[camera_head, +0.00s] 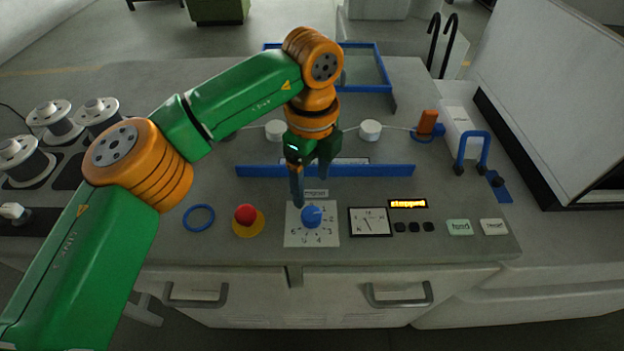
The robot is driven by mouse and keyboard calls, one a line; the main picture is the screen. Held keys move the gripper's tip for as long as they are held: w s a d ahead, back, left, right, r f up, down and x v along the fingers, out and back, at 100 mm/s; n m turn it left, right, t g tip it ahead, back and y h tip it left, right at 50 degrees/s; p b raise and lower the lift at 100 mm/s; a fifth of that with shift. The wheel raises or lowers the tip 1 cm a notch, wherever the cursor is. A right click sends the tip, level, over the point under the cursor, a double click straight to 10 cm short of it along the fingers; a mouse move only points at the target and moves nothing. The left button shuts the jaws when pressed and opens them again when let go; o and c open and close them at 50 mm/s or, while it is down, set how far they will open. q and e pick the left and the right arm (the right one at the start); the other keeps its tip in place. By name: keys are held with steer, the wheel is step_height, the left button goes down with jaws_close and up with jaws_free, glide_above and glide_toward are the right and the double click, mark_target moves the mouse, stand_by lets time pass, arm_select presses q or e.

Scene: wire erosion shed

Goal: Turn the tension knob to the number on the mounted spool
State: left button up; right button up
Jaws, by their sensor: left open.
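The tension knob (311,217) is a round blue knob on a white numbered dial plate (292,238) at the front of the bench. Digits are visible around it; its exact setting is too small to tell. My left gripper (309,199) points down just above and behind the knob, its jaws open and holding nothing. One finger reaches close to the dial's back left edge; I cannot tell whether it touches. Spools (98,113) stand on a dark panel at the left; I cannot tell which one is mounted, and no number is readable. My right gripper is out of view.
A red button (246,214) on a yellow base and a blue ring (199,217) lie left of the dial. A gauge (370,222), black buttons and a lit display (407,203) are right. A blue rail (260,170) crosses behind. A wire runs past white rollers (370,130).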

mark_target(312, 213)
arm_select(q)
steer(key=s+f, duration=0.1)
steer(key=f, duration=0.1)
steer(key=s+f+p, duration=0.1)
steer(key=s, duration=0.1)
steer(key=shift+a+f, duration=0.1)
steer(key=shift+f, duration=0.3)
steer(key=shift+w+f+p, duration=0.2)
steer(key=shift+f+p, duration=0.15)
steer(key=shift+f, duration=0.5)
steer(key=shift+w+f, duration=0.25)
steer(key=shift+w, duration=0.05)
steer(key=shift+s+r, duration=0.1)
steer(key=shift+s, duration=0.05)
steer(key=c, duration=0.6)
jaws_close()
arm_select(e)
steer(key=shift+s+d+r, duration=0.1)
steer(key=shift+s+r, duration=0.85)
